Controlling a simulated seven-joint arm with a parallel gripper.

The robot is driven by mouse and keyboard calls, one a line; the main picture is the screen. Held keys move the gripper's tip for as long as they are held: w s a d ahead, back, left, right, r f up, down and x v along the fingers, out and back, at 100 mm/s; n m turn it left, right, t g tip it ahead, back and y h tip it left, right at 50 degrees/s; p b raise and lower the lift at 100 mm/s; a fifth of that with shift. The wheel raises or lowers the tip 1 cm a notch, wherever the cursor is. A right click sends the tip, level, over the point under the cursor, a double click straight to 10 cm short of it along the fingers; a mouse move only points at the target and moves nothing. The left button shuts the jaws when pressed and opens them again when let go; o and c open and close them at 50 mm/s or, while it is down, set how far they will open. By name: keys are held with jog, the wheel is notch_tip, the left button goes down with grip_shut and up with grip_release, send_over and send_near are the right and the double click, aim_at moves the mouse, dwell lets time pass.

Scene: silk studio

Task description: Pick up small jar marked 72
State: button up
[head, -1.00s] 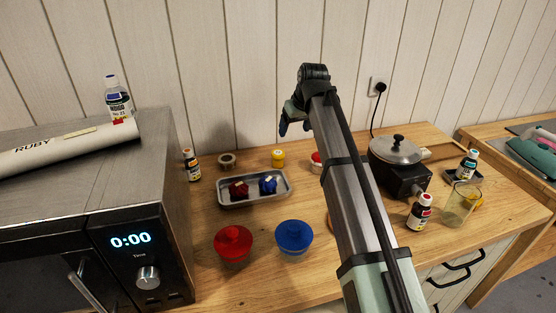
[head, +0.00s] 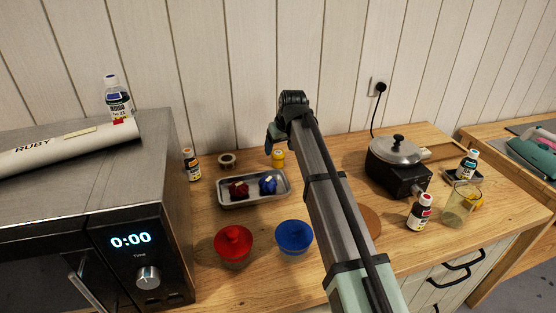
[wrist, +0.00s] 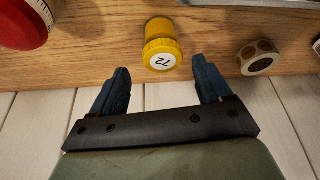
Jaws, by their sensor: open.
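The small yellow jar (head: 279,155) stands on the wooden counter behind the metal tray. In the wrist view the same jar (wrist: 161,45) has a white lid label reading 72. My gripper (wrist: 160,78) is open and empty, its two dark blue fingers spread to either side of the jar's lid end, which lies just beyond the fingertips. In the head view my gripper (head: 273,136) is just above and beside the jar and partly hidden by my arm.
The metal tray (head: 226,201) holds a red and a blue bundle. The plank wall is close behind.

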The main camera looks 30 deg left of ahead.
aim_at(278, 152)
jog(key=shift+s+x, duration=0.2)
jog(key=shift+x, duration=1.1)
jog(key=shift+s+x, duration=0.2)
jog(key=shift+x, duration=1.1)
jog(key=shift+d+f, duration=0.1)
jog(key=shift+d, duration=0.05)
jog(key=shift+c, duration=0.2)
jog(key=c, duration=1)
